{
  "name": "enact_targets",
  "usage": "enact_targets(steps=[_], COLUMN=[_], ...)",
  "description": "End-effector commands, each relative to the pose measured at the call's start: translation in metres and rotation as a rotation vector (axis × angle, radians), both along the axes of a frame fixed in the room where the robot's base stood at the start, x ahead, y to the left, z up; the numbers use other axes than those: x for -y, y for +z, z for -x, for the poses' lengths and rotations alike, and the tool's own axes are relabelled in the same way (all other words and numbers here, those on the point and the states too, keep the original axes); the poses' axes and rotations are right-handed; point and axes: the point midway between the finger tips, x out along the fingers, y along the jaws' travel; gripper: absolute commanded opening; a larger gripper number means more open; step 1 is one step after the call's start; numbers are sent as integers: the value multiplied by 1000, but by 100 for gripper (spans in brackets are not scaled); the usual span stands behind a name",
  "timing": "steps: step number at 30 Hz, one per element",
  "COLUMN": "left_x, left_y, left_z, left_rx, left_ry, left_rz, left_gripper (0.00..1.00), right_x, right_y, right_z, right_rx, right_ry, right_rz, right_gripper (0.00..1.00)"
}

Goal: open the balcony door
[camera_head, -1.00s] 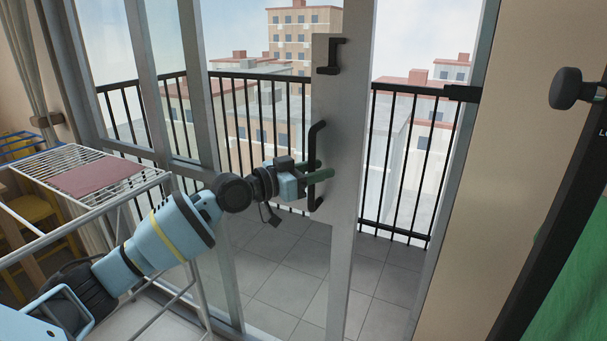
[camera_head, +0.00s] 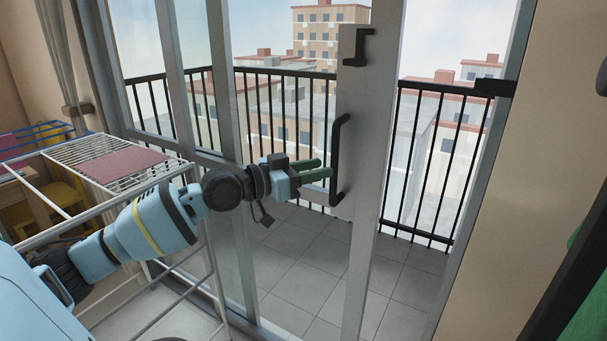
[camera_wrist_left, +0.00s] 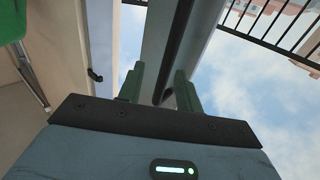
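The balcony door is a grey-framed glass door. Its wide pale stile (camera_head: 371,130) carries a black vertical bar handle (camera_head: 337,160) and a smaller black fitting (camera_head: 355,47) above. To the right of the stile is a wide gap through which the balcony railing shows; I see no glass there. My left gripper (camera_head: 325,167) is beside the handle, on its left, at lower-middle height. Its two green fingers are apart with nothing held. In the left wrist view the fingers (camera_wrist_left: 159,83) are also apart, with a grey door profile and dark strip beyond. My right gripper is out of view.
A white drying rack (camera_head: 98,150) with a reddish cloth (camera_head: 122,165) stands at left, close to my left arm. A beige wall (camera_head: 545,170) bounds the right, with a dark knob (camera_head: 602,78) at the edge. Black balcony railing (camera_head: 285,105) and tiled floor (camera_head: 300,275) lie beyond.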

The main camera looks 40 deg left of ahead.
Motion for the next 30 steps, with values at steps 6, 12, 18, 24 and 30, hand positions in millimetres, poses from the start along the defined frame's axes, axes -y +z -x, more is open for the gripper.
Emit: enact_targets(steps=[6,12,18,24,30], left_x=[-6,-8,-8,-8,-8], left_y=[-4,-2,0,0,0], left_z=[13,22,24,24,24], left_rx=[-5,-2,-2,0,-1], left_ry=[2,-1,-2,-1,-1], left_rz=[-1,-2,-2,-2,-1], left_gripper=[35,35,35,35,36], right_x=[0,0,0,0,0], right_y=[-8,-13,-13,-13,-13], right_z=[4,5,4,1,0], right_rx=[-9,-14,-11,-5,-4], right_ry=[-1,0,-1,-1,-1], right_rz=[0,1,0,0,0], right_gripper=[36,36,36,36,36])
